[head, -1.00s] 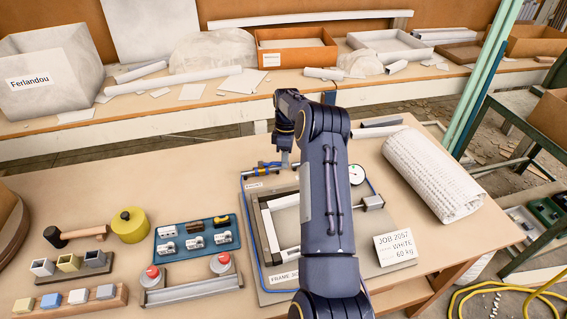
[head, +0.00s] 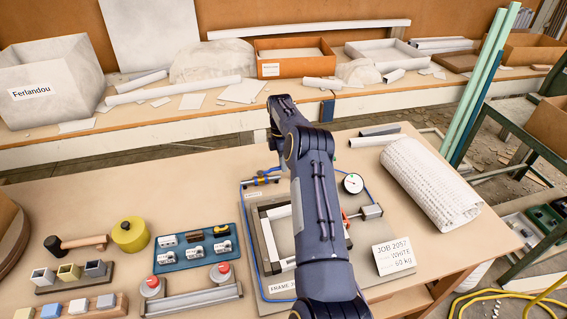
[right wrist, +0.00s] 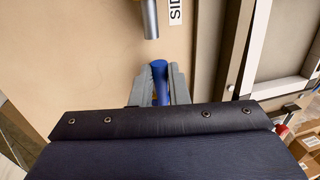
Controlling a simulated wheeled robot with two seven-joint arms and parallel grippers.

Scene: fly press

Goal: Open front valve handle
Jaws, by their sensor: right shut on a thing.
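My right gripper (right wrist: 160,78) is shut on a blue handle (right wrist: 161,86), which stands between its two grey fingers in the right wrist view. A grey metal pipe end (right wrist: 149,18) lies just beyond it, beside a label (right wrist: 175,10) whose visible letters read "SID". In the head view my right arm reaches over the frame press (head: 275,287), and the gripper is at its far left corner. Blue and orange fittings (head: 262,180) show there; the arm and wrist partly hide the grip. My left gripper is in neither view.
A round gauge (head: 352,183) and a small cylinder (head: 372,211) sit right of my arm. A job card (head: 392,255) stands at front right. A white roll (head: 430,180) lies farther right. A blue tray (head: 195,247) and yellow tin (head: 130,234) are left.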

